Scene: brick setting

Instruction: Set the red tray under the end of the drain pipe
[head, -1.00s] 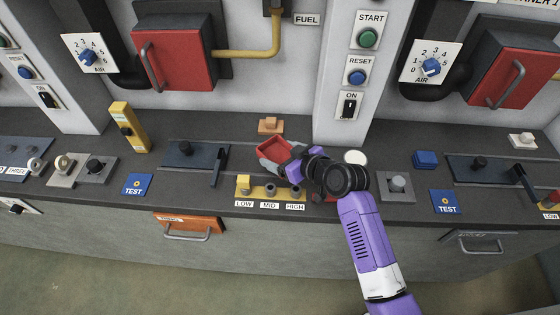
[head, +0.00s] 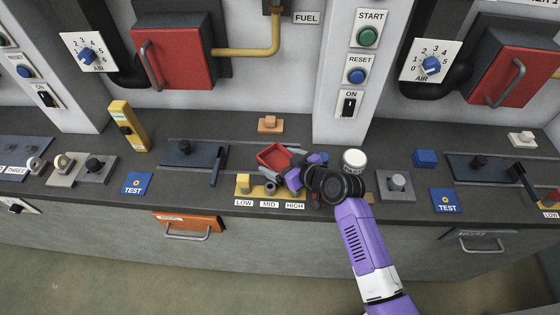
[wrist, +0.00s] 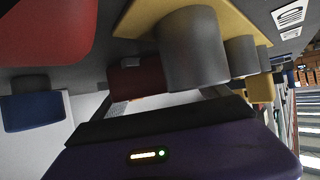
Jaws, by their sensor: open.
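The red tray (head: 273,155) is on the dark counter in the head view, behind the yellow LOW/MID/HIGH plate. My gripper (head: 281,172) is low at the tray's near right side, open. I cannot tell from the head view whether its fingers touch the tray. In the wrist view a large red surface, likely the tray (wrist: 50,28), fills the top left corner. The gap in front of my gripper there shows a dark red block and a grey knob, with no tray in it. I cannot clearly make out a drain pipe end; a yellow pipe (head: 275,30) runs down by the FUEL label.
The yellow plate (head: 249,190) with its grey knobs lies close beside my gripper. A white jar (head: 355,159) stands to the right, and an orange block (head: 270,124) is behind the tray. A dark lever panel (head: 190,153) is to the left.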

